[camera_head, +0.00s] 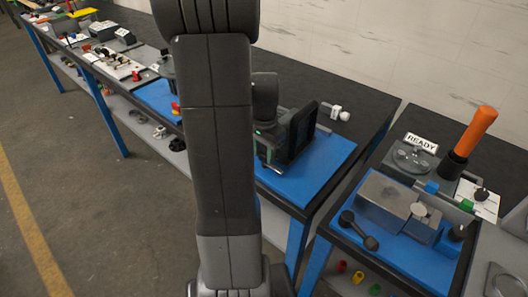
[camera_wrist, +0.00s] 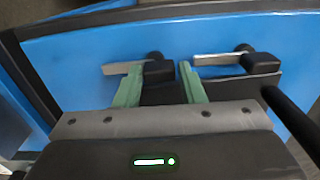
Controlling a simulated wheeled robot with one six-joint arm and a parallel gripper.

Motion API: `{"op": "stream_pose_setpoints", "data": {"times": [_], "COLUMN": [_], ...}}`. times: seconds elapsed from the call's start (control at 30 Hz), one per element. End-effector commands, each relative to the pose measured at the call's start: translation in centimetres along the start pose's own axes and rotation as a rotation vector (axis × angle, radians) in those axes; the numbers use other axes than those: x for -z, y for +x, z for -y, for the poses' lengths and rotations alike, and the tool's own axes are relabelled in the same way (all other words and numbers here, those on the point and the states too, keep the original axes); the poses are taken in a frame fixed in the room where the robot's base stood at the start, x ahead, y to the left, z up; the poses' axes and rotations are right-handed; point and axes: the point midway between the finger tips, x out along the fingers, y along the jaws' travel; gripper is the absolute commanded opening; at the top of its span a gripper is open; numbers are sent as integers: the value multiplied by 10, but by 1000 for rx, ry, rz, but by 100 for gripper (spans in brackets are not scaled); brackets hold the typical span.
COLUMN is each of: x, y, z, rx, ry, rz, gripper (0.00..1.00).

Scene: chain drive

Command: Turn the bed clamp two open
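In the wrist view, two bed clamps lie side by side on a blue surface, each with a pale metal bar and a black block. The left clamp (camera_wrist: 120,68) is in front of my gripper, and the right clamp (camera_wrist: 218,59) is beyond its right finger. My gripper (camera_wrist: 168,70) has two green fingers spread apart, with the left clamp's black block between them. A gap shows beside the right finger; contact at the left finger cannot be told. I cannot tell which clamp is number two. In the head view my arm hides most of this spot.
In the head view, a black upright plate (camera_head: 303,131) stands over the blue mat (camera_head: 325,168). A white-ended knob (camera_head: 344,116) lies behind. The right bench holds a metal block (camera_head: 387,198), an orange handle (camera_head: 478,132) and a READY sign (camera_head: 421,143). Floor at left is clear.

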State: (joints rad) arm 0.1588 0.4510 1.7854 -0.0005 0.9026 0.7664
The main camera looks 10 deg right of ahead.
Motion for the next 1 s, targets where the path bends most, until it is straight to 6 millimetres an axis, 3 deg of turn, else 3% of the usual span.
{"op": "stream_pose_setpoints", "data": {"times": [0.07, 0.47, 1.0], "x": [0, 0, 0], "y": [0, -7, -116], "z": [0, 0, 0], "rx": [0, 0, 2], "ry": [0, -1, -1], "rz": [0, 1, -2], "gripper": [52, 53, 53]}}
